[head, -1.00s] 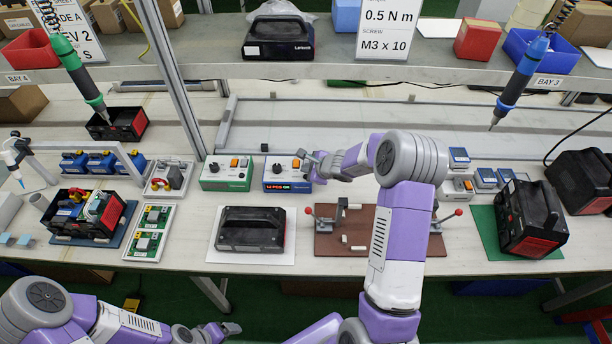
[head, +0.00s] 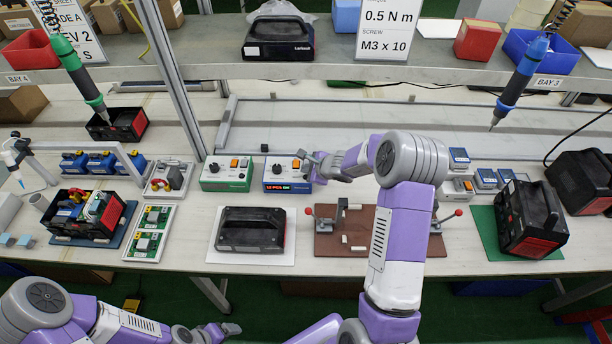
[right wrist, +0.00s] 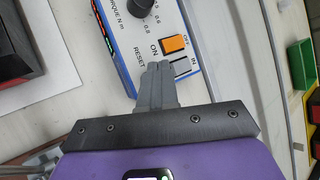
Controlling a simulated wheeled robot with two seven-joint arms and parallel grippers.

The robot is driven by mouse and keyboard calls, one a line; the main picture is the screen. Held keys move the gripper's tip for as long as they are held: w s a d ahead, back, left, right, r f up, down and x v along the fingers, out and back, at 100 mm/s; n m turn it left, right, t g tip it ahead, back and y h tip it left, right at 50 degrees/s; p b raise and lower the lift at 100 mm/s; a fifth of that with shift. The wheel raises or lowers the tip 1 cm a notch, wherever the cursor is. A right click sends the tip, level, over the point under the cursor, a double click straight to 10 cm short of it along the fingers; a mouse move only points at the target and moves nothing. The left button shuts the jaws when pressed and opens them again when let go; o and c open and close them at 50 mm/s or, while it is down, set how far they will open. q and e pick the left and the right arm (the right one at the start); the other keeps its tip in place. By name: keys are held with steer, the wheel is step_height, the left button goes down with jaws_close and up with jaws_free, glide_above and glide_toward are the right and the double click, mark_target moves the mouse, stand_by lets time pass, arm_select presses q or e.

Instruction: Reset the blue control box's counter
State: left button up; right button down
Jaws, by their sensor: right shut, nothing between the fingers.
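The blue control box (head: 288,174) stands on the bench, with a dark knob, an orange switch and a lit red display on its front edge. In the right wrist view the box (right wrist: 168,18) shows its torque dial, an orange ON/OFF switch (right wrist: 174,43) and the RESET label (right wrist: 139,60). My right gripper (head: 312,166) is at the box's right side, shut and empty. Its fingertips (right wrist: 155,72) lie over the panel beside the RESET label and hide what is under them. Contact cannot be told. My left gripper (head: 212,333) is low, in front of the bench.
A green control box (head: 228,174) stands just left of the blue one. A black case (head: 250,231) on a white mat and a brown fixture board (head: 340,243) with red-knobbed clamps lie in front. A shelf (head: 345,71) runs above the bench.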

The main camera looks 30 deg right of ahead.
stand_by(0.6)
steer(key=shift+f+b, duration=0.45)
steer(key=shift+b, duration=0.2)
steer(key=shift+f+b, duration=0.4)
steer(key=shift+b, duration=0.15)
stand_by(0.4)
stand_by(0.3)
steer(key=shift+r+p, duration=0.6)
steer(key=shift+r, duration=0.2)
steer(key=shift+r+p, duration=2.1)
steer(key=shift+r, duration=0.45)
